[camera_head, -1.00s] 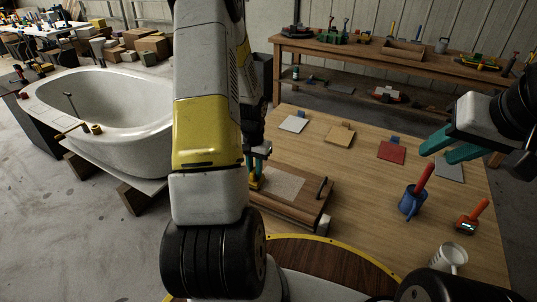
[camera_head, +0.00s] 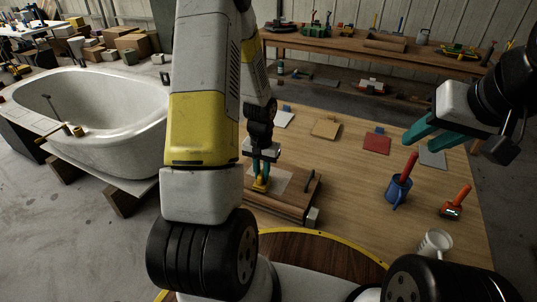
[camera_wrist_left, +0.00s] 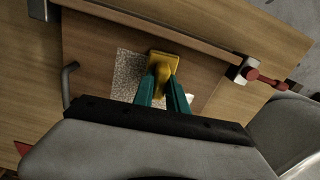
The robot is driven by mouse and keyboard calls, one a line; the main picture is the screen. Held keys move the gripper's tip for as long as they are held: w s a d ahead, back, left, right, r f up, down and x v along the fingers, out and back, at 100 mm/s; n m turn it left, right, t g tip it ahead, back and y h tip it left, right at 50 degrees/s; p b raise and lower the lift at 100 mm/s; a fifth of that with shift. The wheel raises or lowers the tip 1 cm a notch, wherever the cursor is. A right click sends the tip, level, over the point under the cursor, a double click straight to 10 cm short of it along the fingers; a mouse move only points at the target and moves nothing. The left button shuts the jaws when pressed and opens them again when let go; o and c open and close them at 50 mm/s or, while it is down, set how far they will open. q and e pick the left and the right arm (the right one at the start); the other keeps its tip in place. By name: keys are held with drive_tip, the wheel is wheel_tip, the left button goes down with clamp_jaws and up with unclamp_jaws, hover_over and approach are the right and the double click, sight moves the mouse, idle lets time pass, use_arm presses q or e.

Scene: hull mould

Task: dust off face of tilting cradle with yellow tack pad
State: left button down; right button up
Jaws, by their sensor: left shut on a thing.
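The tilting cradle (camera_head: 299,203) is a brown wooden board on the table, partly hidden behind my left arm. A pale speckled patch (camera_head: 283,178) lies on its face; the patch also shows in the left wrist view (camera_wrist_left: 127,72). My left gripper (camera_head: 262,177) is shut on the yellow tack pad (camera_head: 260,185). In the left wrist view the yellow pad (camera_wrist_left: 162,62) sits between the teal fingers (camera_wrist_left: 161,84), over the patch's upper edge. Whether the pad touches the face I cannot tell for sure. My right gripper (camera_head: 418,131) is open and empty above the table's right side.
White, tan, red and grey squares (camera_head: 376,143) lie along the table's far side. A metal handle (camera_head: 308,180) rises from the cradle.

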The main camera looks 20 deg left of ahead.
use_arm(q)
drive_tip(key=shift+s+d, duration=0.15)
drive_tip(key=shift+d, duration=1.15)
drive_tip(key=shift+s+d, duration=0.2)
drive_tip(key=shift+d, duration=1.1)
drive_tip(key=shift+s+d, duration=0.15)
drive_tip(key=shift+d, duration=1.15)
drive_tip(key=shift+w+d, duration=0.2)
drive_tip(key=shift+w, duration=0.8)
drive_tip(key=shift+w+d, duration=0.15)
drive_tip(key=shift+w, duration=0.8)
drive_tip(key=shift+w+a, duration=0.35)
drive_tip(key=shift+a, duration=2.35)
drive_tip(key=shift+w+a, duration=0.35)
drive_tip(key=shift+a, duration=2.35)
drive_tip(key=shift+w+a, duration=0.35)
drive_tip(key=shift+a, duration=2.35)
drive_tip(key=shift+w+d, duration=0.15)
drive_tip(key=shift+w, duration=0.9)
drive_tip(key=shift+w+d, duration=0.15)
drive_tip(key=shift+w, duration=0.9)
